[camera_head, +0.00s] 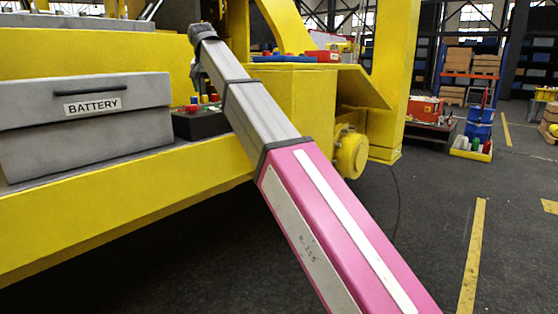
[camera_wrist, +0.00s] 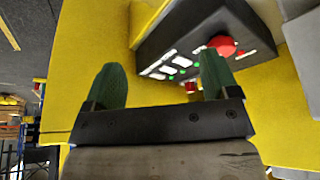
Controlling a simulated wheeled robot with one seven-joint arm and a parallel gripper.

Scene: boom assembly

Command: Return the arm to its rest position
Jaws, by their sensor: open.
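My gripper (camera_wrist: 161,72) has two green fingers spread wide apart, with nothing between them. A dark control box (camera_wrist: 188,42) with a red button (camera_wrist: 222,45), white labels and green lights lies beyond the fingertips. The right finger overlaps the box in the wrist view; I cannot tell whether they touch. In the head view, my pink and grey arm (camera_head: 325,222) reaches from the lower right to the upper left, extended over the yellow machine. The control box (camera_head: 205,123) is partly hidden behind the arm there. My gripper cannot be made out clearly in that view.
A grey battery case (camera_head: 85,125) stands left of the control box on the yellow machine frame (camera_head: 130,212). Yellow uprights (camera_head: 397,70) rise behind the arm. A blue barrel (camera_head: 479,125) and a parts tray (camera_head: 471,150) stand farther right. The floor at right is mostly clear.

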